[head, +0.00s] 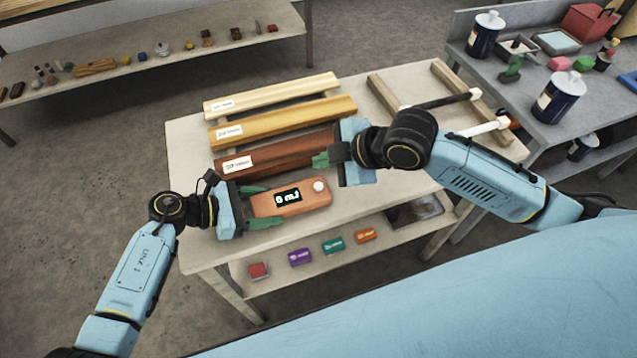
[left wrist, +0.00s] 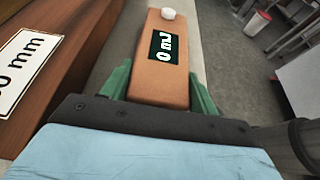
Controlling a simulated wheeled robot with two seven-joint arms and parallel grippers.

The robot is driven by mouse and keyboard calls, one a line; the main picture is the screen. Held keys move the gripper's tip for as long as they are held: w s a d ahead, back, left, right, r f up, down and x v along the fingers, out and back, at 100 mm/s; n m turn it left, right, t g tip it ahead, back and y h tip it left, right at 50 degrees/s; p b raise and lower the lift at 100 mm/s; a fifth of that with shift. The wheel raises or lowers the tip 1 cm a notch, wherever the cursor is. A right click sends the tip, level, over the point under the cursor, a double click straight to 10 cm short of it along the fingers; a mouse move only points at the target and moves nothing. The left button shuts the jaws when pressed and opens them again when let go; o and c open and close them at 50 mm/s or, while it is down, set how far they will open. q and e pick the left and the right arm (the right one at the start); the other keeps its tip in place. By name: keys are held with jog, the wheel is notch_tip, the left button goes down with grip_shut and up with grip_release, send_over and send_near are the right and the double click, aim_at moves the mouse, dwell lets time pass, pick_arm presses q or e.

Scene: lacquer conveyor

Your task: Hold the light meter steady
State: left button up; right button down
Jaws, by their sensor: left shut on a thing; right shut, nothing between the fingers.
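The light meter (head: 314,201) is an orange-brown box with a white round knob and a black display reading "0 mJ". It lies near the front of the table. My left gripper (head: 262,206) is shut on its left end, with green fingers along both sides. In the left wrist view the meter (left wrist: 174,85) sits between the two fingers of my left gripper (left wrist: 160,90). My right gripper (head: 318,160) is shut and empty, its fingertips close to the dark red-brown board, above and right of the meter; whether they touch the board I cannot tell.
Labelled boards, pale (head: 285,92), honey (head: 300,118) and red-brown (head: 262,158), lie across the white table (head: 185,150). A wooden rack (head: 470,92) is at right. Coloured blocks, including purple (head: 300,257), sit on the lower shelf. A grey bench (head: 500,75) holds cans.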

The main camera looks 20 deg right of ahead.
pick_arm(q)
jog(key=o, duration=1.1)
jog(key=shift+o, duration=0.5)
jog(key=shift+a+r, duration=0.1)
